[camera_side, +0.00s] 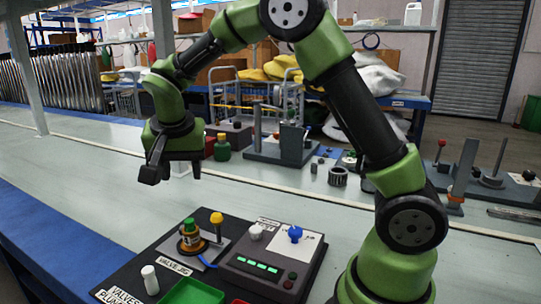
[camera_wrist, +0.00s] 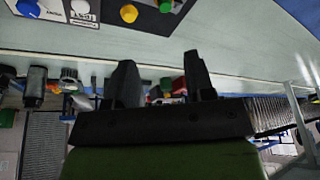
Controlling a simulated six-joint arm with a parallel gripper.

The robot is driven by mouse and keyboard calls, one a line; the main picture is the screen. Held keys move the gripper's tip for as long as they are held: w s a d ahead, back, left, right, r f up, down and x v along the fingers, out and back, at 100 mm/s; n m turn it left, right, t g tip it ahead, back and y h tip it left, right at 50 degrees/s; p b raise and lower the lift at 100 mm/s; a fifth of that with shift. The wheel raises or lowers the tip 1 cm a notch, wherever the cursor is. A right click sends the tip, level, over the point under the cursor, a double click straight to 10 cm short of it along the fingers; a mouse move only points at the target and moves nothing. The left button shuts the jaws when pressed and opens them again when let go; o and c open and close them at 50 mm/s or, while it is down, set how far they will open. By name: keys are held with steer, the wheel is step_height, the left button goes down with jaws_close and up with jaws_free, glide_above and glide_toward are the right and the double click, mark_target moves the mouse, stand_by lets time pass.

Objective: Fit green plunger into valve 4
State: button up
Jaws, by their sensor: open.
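My gripper (camera_side: 173,175) hangs open and empty above the pale bench, up and left of the valve jig (camera_side: 212,252). In the wrist view its two dark fingers (camera_wrist: 160,80) stand apart with only background between them. A green-topped piece (camera_side: 190,227) stands upright on a brass-coloured base in the jig; it looks like the green plunger in a valve, but how deep it sits I cannot tell. A green top also shows at the upper edge of the wrist view (camera_wrist: 166,5). A yellow-topped piece (camera_side: 216,218) stands beside it. No number 4 is legible.
A control box (camera_side: 262,267) with a white knob (camera_side: 256,232) and blue knob (camera_side: 295,234) stands right of the jig. A white cylinder (camera_side: 150,280) and green tray (camera_side: 193,292) are in front. Pale bench left of the board is clear. Fixtures (camera_side: 280,148) stand behind.

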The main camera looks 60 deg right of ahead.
steer(key=s+a+r+n+t+y, duration=0.2)
steer(key=s+r+n, duration=0.1)
steer(key=s, duration=0.8)
steer(key=s+a+r+n+t+y, duration=0.2)
steer(key=s+r+n+y, duration=0.1)
steer(key=s, duration=0.8)
step_height(320, 180, up, 2)
steer(key=shift+s+r+n+t, duration=0.1)
steer(key=shift+s+n+t, duration=0.2)
steer(key=shift+n, duration=0.2)
steer(key=shift+a, duration=0.1)
stand_by(0.3)
